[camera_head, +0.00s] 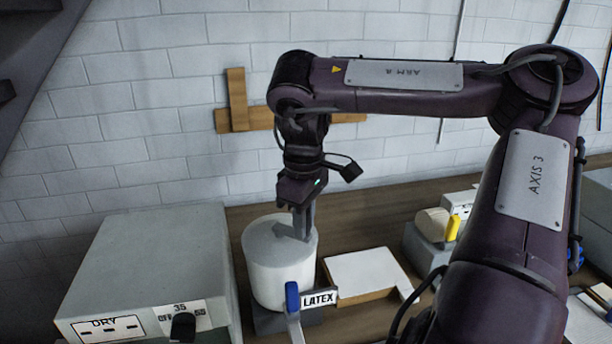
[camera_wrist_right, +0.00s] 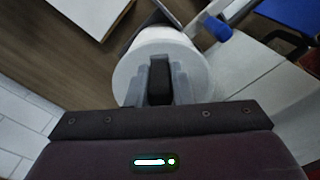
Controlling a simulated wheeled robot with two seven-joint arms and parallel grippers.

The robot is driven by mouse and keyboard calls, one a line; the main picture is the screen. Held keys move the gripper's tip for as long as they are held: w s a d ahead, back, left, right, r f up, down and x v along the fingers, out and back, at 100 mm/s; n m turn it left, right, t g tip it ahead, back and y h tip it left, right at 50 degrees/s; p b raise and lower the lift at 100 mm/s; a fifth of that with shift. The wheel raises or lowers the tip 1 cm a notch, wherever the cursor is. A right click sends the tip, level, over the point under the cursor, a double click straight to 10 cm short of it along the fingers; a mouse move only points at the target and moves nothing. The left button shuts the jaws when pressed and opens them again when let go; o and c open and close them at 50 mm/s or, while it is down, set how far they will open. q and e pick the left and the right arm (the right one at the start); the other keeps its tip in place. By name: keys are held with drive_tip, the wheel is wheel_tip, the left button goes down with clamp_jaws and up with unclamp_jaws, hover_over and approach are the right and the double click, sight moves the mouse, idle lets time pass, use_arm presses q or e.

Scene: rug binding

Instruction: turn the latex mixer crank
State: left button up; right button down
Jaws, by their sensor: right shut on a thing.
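The latex mixer (camera_head: 280,275) is a white cylinder with a grey top, standing behind a LATEX label (camera_head: 319,299). A grey crank arm (camera_head: 284,231) lies across its top. My right gripper (camera_head: 303,226) points down over the right part of the top, with its fingers at the crank. In the right wrist view, the two grey fingers (camera_wrist_right: 160,72) are shut on a dark upright crank handle (camera_wrist_right: 160,88), above the mixer's pale round top (camera_wrist_right: 128,70). The fingers partly hide the handle and crank arm. My left gripper is not in view.
A grey box marked DRY (camera_head: 150,265) stands close left of the mixer. A blue-ended lever (camera_head: 292,298) is in front. A white-topped block (camera_head: 362,272) lies to the right, with a roll (camera_head: 432,224) beyond. A wooden piece (camera_head: 237,100) is on the brick wall behind.

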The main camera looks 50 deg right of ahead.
drive_tip(key=shift+a+m, duration=0.15)
drive_tip(key=shift+m, duration=0.15)
drive_tip(key=c, duration=1.3)
unclamp_jaws()
wheel_tip(320, 180, up, 8)
drive_tip(key=shift+f, duration=0.1)
